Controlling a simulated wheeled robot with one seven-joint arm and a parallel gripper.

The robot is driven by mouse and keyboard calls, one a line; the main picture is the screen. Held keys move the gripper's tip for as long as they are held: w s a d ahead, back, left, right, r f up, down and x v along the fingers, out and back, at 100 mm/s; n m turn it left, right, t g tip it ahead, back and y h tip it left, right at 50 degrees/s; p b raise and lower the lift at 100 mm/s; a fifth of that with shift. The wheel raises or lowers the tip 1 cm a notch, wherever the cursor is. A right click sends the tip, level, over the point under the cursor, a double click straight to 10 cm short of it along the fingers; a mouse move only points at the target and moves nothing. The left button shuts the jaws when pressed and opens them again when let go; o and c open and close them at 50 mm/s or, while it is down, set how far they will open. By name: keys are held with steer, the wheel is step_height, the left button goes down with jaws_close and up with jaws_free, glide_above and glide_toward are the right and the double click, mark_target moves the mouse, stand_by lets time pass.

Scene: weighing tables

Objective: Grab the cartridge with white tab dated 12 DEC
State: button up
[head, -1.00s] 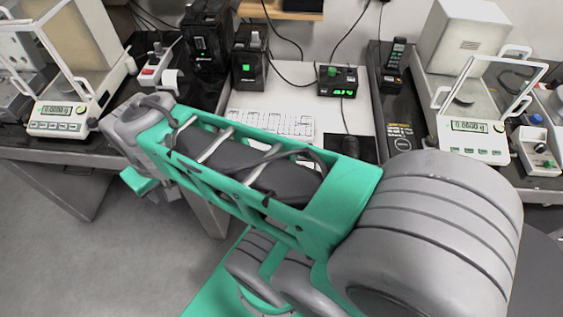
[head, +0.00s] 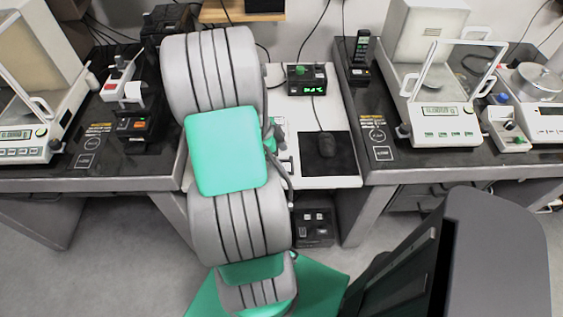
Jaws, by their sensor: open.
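I cannot pick out a cartridge with a white tab, and no 12 DEC date is readable. A dark box (head: 313,241) under the middle desk shows small pale marks; I cannot tell what they are. My arm rises through the left middle of the head view and covers part of the desk. My gripper is not visible; only a small part of the far arm shows beside the green cover.
Balances stand left (head: 27,134) and right (head: 443,123). A phone (head: 361,50) stands between. Grey floor lies in front.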

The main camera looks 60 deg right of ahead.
steer(key=shift+s+f, duration=0.15)
steer(key=shift+f, duration=0.15)
steer(key=c, duration=1.5)
